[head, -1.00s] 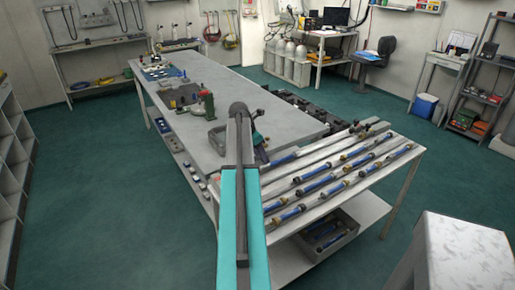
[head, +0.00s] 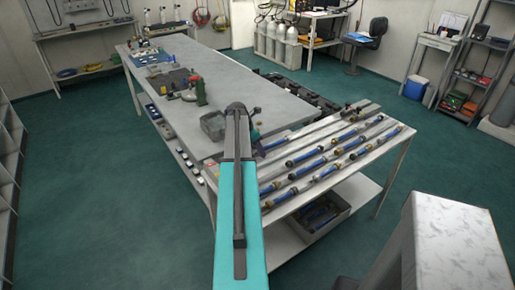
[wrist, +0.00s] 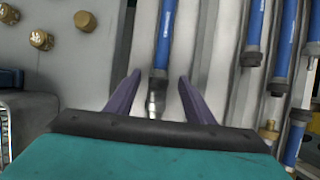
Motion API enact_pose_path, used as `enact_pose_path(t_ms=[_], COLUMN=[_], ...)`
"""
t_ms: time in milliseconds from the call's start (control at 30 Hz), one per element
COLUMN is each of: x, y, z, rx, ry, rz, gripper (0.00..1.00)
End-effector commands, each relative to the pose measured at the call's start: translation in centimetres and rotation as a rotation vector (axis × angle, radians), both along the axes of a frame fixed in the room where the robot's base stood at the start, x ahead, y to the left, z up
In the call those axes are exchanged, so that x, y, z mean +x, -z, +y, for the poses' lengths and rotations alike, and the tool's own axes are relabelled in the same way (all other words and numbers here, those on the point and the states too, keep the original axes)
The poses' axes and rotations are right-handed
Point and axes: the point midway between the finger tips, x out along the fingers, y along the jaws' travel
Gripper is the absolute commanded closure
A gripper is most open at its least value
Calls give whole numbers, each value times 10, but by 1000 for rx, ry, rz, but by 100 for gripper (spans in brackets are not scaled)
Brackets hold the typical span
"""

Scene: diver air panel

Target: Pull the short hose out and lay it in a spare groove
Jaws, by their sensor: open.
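Several blue hoses with dark collars and metal or brass end fittings lie in the grooves of a pale rack (head: 352,182). I cannot tell for sure which is the short one. In the wrist view, one blue hose (wrist: 164,45) in the leftmost visible groove runs down between my purple fingers, its silver end fitting (wrist: 156,98) close to the palm. My gripper (wrist: 160,76) is open, with a finger on each side of this hose and gaps on both sides. In the head view my arm hides most of the gripper.
More blue hoses (wrist: 218,55) lie to the right in the wrist view. Brass fittings (wrist: 84,21) are on the grey surface to the left. A hose crate (head: 322,222) sits on the shelf below.

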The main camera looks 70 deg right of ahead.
Motion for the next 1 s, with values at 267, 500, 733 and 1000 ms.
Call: enact_pose_path(t_ms=[267, 500, 733, 1000], x=[0, 0, -3, -7], y=[0, 0, 0, 1], z=[1, 1, -2, -7], rx=[1, 3, 4, 2], ry=[-1, 0, 2, 2], rz=[1, 2, 3, 5], gripper=[90, 100, 100, 100])
